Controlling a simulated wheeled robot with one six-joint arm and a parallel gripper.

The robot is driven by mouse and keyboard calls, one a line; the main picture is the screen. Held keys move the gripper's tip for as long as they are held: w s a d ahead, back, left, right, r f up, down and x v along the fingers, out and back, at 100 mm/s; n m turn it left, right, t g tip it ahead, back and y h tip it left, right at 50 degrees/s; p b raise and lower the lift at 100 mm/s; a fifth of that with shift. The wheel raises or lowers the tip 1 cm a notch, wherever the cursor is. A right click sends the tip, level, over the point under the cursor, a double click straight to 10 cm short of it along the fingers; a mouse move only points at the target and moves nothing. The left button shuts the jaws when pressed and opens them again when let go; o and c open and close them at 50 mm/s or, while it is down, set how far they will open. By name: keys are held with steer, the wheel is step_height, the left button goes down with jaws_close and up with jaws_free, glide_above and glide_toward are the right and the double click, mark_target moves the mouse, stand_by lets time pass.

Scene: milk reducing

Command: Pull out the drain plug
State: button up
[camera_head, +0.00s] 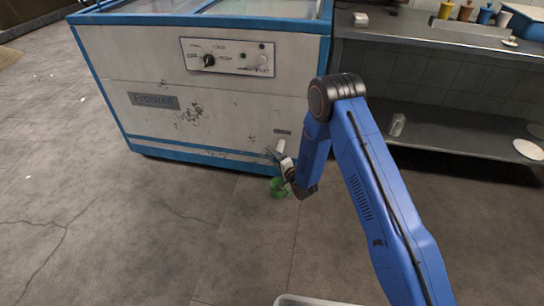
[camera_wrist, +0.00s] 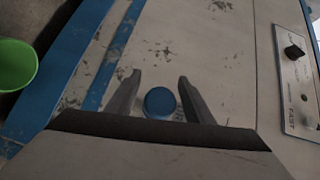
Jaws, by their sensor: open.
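The drain plug is a round blue cap (camera_wrist: 160,103) in the wrist view. It lies between the two fingers of my gripper (camera_wrist: 159,80), with a visible gap on each side. My gripper is open, and its fingertips reach past the cap in the picture. In the head view my gripper (camera_head: 274,154) is low at the front of the white and blue chest freezer (camera_head: 130,75), near its lower right corner. The cap cannot be made out there.
A green cup (camera_head: 279,188) stands on the floor just below my gripper; it also shows in the wrist view (camera_wrist: 15,65). A control panel (camera_head: 228,57) with a black knob is higher on the freezer. A metal shelf unit (camera_head: 450,128) stands at right. The floor at left is clear.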

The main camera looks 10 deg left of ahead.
jaws_close()
steer(key=shift+s, duration=1.35)
jaws_free()
steer(key=shift+s, duration=0.1)
steer(key=v, duration=1.7)
steer(key=shift+s, duration=0.1)
